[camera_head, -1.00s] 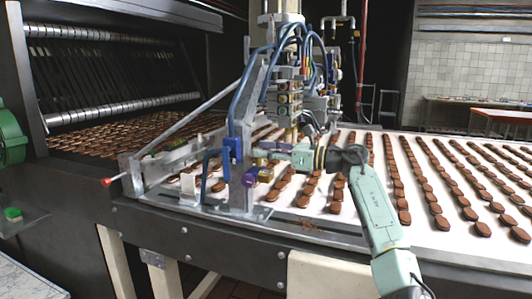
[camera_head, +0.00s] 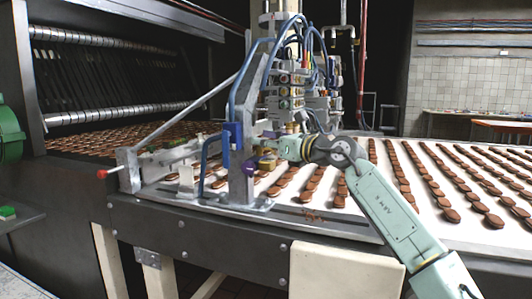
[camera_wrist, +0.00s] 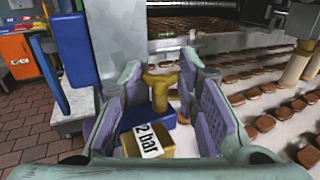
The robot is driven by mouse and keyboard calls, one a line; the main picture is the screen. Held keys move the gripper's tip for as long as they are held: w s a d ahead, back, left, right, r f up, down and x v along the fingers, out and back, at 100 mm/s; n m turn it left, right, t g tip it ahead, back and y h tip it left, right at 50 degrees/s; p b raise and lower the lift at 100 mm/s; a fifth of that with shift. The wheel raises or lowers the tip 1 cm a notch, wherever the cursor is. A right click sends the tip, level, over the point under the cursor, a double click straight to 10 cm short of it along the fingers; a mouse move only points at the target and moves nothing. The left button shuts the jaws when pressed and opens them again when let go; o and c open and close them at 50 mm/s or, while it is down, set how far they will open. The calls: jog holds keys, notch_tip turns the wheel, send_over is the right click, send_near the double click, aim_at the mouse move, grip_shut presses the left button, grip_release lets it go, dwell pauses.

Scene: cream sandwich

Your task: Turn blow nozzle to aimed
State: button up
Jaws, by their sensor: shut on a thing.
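The blow nozzle appears to be the brass T-shaped piece (camera_wrist: 160,86) between my finger pads in the wrist view. My gripper (camera_wrist: 160,92) is shut on it, with one purple-grey pad on each side. Nearer the wrist camera, a brass block with a "2 bar" label (camera_wrist: 150,141) sits between the fingers beside a blue part. In the head view my gripper (camera_head: 279,149) is at the metal frame's post (camera_head: 242,180), low above the belt. The nozzle is mostly hidden there by the gripper, so its aim cannot be told.
Rows of brown biscuits (camera_head: 447,192) lie on the white belt to the right. Blue hoses and valves (camera_head: 290,75) stand above my gripper. A blue bracket (camera_wrist: 74,48) is left of my fingers.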

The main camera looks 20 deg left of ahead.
dwell(0.3)
jog(key=o, duration=1.2)
jog(key=shift+c, duration=0.2)
jog(key=v, duration=1.2)
jog(key=shift+s+r, duration=0.1)
jog(key=shift+r, duration=0.05)
jog(key=shift+c, duration=0.5)
